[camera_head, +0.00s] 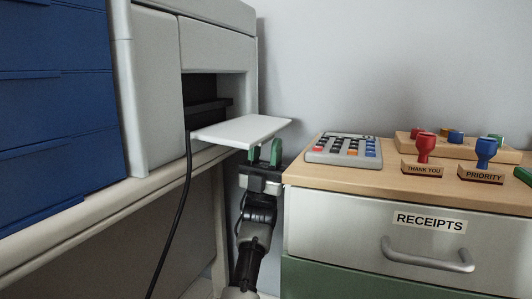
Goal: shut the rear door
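The rear door (241,131) is a white flat flap. It stands out nearly level from the dark opening (208,92) in the side of a light grey machine (155,90). My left gripper (265,154) points up just below and beside the door's outer right edge. Its two green-tipped fingers are apart with nothing visible between them. I cannot tell whether a fingertip touches the door. My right gripper is not in view.
A black cable (187,190) hangs from the opening past the table edge (95,210). Blue drawers (60,95) stand left. On the right, a cabinet (375,225) labelled RECEIPTS carries a calculator (345,149), a red stamp (424,150), a blue stamp (484,155) and a stamp rack (510,155).

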